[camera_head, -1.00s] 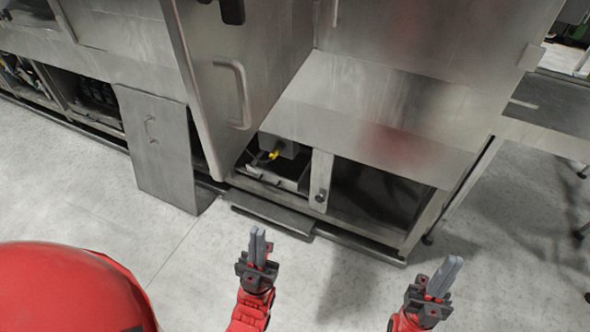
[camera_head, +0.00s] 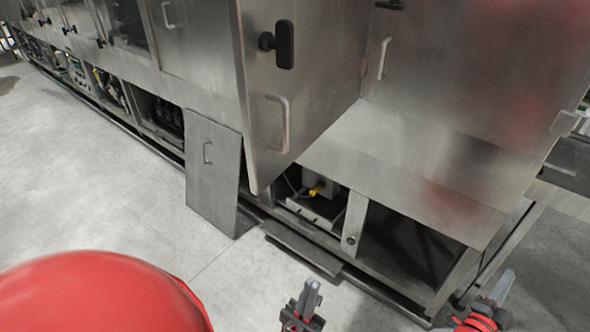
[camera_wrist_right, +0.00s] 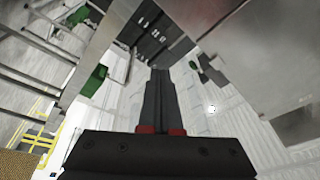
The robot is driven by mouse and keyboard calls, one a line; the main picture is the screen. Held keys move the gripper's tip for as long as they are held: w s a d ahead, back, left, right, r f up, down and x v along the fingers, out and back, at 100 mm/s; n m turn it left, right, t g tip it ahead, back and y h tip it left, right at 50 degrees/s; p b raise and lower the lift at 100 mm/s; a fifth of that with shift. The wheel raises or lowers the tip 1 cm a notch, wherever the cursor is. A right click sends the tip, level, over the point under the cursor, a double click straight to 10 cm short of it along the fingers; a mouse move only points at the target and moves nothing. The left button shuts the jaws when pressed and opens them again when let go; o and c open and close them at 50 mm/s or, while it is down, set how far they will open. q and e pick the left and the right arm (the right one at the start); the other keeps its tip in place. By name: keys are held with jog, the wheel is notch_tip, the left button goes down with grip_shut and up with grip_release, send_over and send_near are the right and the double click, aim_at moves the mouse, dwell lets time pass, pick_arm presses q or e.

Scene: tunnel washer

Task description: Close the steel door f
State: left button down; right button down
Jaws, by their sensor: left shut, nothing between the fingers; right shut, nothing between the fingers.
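A large steel door (camera_head: 318,88) stands open in the head view, swung out from the machine's front. It has a pale bar handle (camera_head: 283,122) and a black latch knob (camera_head: 284,45). No letter shows on it, so I cannot confirm that it is door f. My left gripper (camera_head: 309,297) is shut and empty, low in the picture, in front of the machine and apart from the door. My right gripper (camera_head: 502,288) is shut and empty at the lower right, also apart from the door. Its closed fingers show in the right wrist view (camera_wrist_right: 160,95).
A loose-looking grey panel (camera_head: 212,180) leans against the machine's base, left of the open door. A low open compartment (camera_head: 395,245) and a plate near the floor (camera_head: 300,250) lie below the door. The pale floor (camera_head: 100,180) is clear at left.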

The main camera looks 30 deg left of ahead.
jog(key=w+a+g+y, duration=0.2)
jog(key=w+a+y, duration=0.45)
jog(key=a, duration=0.35)
jog(key=n+g+y+p, duration=0.3)
jog(key=n+g+y, duration=1.1)
jog(key=g+y, duration=0.35)
send_near(281, 166)
jog(key=shift+g+h, duration=0.35)
jog(key=shift+h, duration=0.15)
jog(key=a+p, duration=0.2)
jog(key=a+r+p, duration=0.1)
jog(key=a+p, duration=0.1)
jog(key=a, duration=0.1)
jog(key=shift+a+r+p, duration=0.2)
jog(key=shift+a+p, duration=0.05)
jog(key=shift+p, duration=0.1)
jog(key=shift+a+f, duration=0.15)
jog(key=shift+a, duration=0.55)
jog(key=shift+a+m, duration=0.15)
jog(key=shift+m, duration=0.15)
